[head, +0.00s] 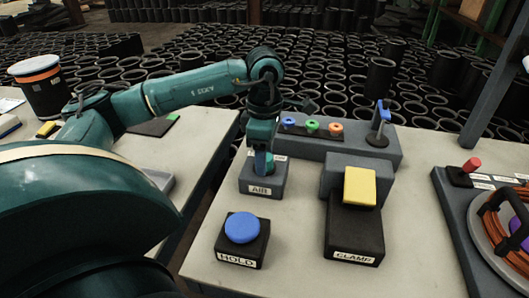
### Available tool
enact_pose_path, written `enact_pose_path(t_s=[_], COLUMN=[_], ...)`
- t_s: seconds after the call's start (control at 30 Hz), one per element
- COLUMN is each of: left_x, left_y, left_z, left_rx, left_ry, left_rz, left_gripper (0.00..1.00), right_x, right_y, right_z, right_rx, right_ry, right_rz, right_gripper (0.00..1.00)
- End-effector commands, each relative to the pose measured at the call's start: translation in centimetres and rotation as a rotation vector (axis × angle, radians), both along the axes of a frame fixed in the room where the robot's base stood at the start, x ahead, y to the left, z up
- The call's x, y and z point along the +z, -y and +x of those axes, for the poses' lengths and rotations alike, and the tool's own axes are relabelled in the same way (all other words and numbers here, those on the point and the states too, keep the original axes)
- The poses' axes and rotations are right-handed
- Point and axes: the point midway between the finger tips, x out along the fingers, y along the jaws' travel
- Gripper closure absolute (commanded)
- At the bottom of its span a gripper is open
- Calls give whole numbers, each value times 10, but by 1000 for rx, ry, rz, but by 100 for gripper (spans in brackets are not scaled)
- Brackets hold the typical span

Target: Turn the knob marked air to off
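The box marked AIR (264,189) is a grey block on the bench, left of the middle in the head view. My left gripper (264,164) points down onto the top of this box, where the knob sits. The gripper hides most of the knob, so I cannot see which way it points. I also cannot tell whether the fingers are shut on it or only around it. The label on the box's top is mostly covered. My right gripper is not in view.
A blue button on a box marked HOLD (242,228) stands in front. A yellow-topped CLAMP box (356,230) is to the right. Behind is a grey panel (350,146) with coloured parts and a blue lever (382,115). A red-knobbed tray (455,205) lies far right.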

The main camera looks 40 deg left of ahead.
Motion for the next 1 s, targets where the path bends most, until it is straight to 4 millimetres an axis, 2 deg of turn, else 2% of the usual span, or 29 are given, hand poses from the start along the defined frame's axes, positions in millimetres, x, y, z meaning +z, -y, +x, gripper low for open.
enact_pose_path(t_s=[0.37, 0.47, 0.8, 1.0], left_x=[6, 20, 97, 127], left_y=[0, 0, 0, 0], left_z=[0, 1, 1, 0], left_rx=[-1, -1, -1, 0], left_ry=[0, 2, 5, 1], left_rz=[0, 0, -1, 0], left_gripper=[42, 42, 42, 42], right_x=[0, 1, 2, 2], right_y=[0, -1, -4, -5], right_z=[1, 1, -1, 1], right_rx=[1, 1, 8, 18], right_ry=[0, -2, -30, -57], right_rz=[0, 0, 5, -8], right_gripper=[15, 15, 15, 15])
